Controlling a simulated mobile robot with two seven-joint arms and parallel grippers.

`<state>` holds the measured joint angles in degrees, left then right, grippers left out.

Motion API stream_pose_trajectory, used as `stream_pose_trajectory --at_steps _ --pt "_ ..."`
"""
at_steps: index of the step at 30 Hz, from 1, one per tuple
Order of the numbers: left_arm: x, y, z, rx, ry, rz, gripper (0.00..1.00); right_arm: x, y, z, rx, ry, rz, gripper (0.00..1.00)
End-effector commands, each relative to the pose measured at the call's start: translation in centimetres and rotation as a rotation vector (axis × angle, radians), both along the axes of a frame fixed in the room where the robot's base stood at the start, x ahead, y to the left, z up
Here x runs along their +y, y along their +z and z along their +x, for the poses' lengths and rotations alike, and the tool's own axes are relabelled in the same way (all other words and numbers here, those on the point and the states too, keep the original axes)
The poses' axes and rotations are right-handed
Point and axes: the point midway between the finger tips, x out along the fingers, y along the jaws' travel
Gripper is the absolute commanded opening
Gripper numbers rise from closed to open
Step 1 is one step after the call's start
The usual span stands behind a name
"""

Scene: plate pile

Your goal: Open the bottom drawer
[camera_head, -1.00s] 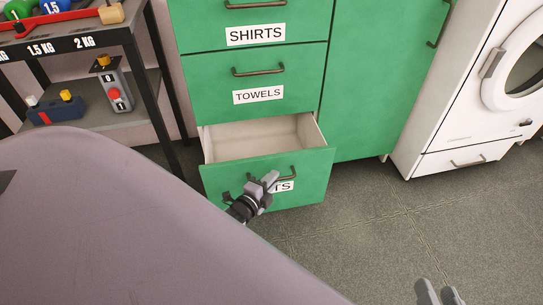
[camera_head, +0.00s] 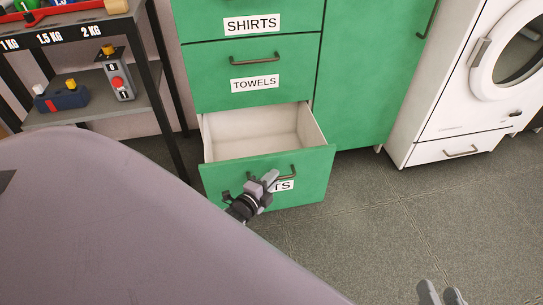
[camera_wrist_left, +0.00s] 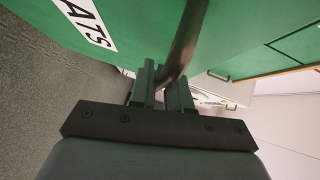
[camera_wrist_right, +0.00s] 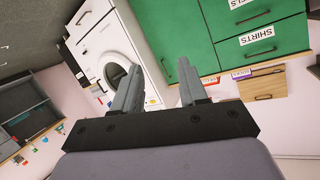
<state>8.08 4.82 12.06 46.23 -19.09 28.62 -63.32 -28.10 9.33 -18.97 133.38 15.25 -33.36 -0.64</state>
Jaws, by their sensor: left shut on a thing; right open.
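The bottom drawer (camera_head: 222,184) of the green cabinet is pulled out, and its pale, empty inside shows from above. Its front has a label ending in "TS", partly hidden by my left gripper (camera_head: 268,180). In the left wrist view, my left gripper (camera_wrist_left: 163,92) is shut on the drawer's dark bar handle (camera_wrist_left: 186,38), with the label ending in "ATS" (camera_wrist_left: 88,22) beside it. My right gripper (camera_head: 441,292) is open and empty at the bottom right, well away from the drawer. It also shows open in the right wrist view (camera_wrist_right: 160,75).
The closed TOWELS drawer (camera_head: 292,82) and SHIRTS drawer (camera_head: 292,20) are above. A white washing machine (camera_head: 430,125) stands right of the cabinet. A dark shelf rack (camera_head: 150,100) with weights stands left. The floor (camera_head: 385,215) in front is clear.

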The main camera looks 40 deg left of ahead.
Motion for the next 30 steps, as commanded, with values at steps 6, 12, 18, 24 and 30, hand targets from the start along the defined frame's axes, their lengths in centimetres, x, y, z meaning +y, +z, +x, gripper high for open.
stream_pose_trajectory --at_steps 6,12,18,24,30 --pt "0.1 0.0 -0.1 0.001 0.002 0.000 0.23 0.0 0.0 0.0 0.000 0.000 0.000 0.43" --pt "0.1 0.0 0.0 0.000 0.001 0.000 0.36 0.0 0.0 0.0 -0.001 0.000 0.000 0.43" --pt "0.0 0.1 -0.4 0.001 0.001 0.000 0.36 0.0 0.3 0.0 0.003 0.002 0.004 0.43" --pt "-0.1 0.7 -3.0 0.003 0.002 -0.001 0.36 0.9 0.5 0.2 0.060 0.016 0.044 0.43" --pt "-0.3 1.0 -5.8 0.002 0.002 -0.001 0.36 0.4 0.7 0.1 0.072 0.004 0.017 0.43"
